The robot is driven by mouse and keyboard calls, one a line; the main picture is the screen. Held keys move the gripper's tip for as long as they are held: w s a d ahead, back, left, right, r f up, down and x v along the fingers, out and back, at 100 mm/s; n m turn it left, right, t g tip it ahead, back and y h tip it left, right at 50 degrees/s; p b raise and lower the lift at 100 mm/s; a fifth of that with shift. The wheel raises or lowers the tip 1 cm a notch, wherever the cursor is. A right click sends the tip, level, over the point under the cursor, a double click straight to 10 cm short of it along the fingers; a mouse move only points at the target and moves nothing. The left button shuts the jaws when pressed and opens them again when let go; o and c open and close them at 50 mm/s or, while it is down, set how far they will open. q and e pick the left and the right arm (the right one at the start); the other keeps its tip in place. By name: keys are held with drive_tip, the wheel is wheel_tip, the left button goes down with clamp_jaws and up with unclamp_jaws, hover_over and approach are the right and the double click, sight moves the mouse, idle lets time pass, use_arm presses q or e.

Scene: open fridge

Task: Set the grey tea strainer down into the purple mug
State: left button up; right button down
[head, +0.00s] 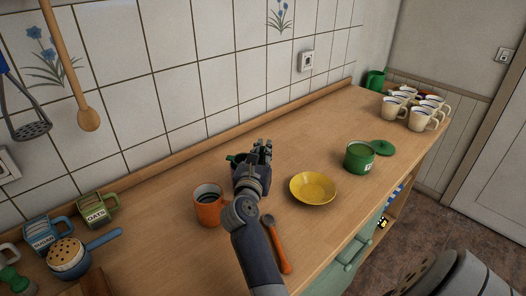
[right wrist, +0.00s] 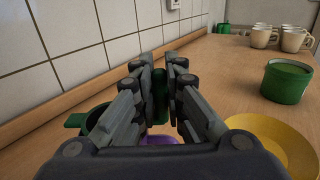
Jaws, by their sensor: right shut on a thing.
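My right gripper (head: 264,146) is over the worktop, shut on a dark green part (right wrist: 160,92) that stands upright between its fingers. This looks like part of the tea strainer, which shows green here rather than grey. A dark green loop and rim (right wrist: 78,122) stick out left of the fingers; the rest is hidden by the gripper. A purple patch (right wrist: 158,140), likely the purple mug, shows below the fingers in the right wrist view. The mug is hidden in the head view, so I cannot tell whether the strainer touches it. My left gripper is not in view.
An orange mug (head: 208,208) stands close left of the gripper. A yellow bowl (head: 313,188) and a green pot (head: 359,158) stand to the right. An orange-handled tool (head: 276,244) lies in front. Several cream mugs (head: 422,119) stand at the far end. The tiled wall runs behind.

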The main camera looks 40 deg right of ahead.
drive_tip(key=shift+f+b, duration=0.4)
drive_tip(key=shift+f, duration=0.1)
idle(0.4)
idle(0.3)
drive_tip(key=c, duration=1.2)
unclamp_jaws()
drive_tip(key=shift+s+d, duration=0.1)
drive_tip(key=shift+s, duration=0.05)
drive_tip(key=shift+s+d+p, duration=0.7)
drive_tip(key=shift+s+d, duration=0.1)
drive_tip(key=shift+s, duration=0.15)
drive_tip(key=shift+w+a, duration=0.1)
drive_tip(key=shift+w+a+b, duration=0.6)
drive_tip(key=shift+w+a, duration=0.25)
drive_tip(key=shift+w, duration=0.15)
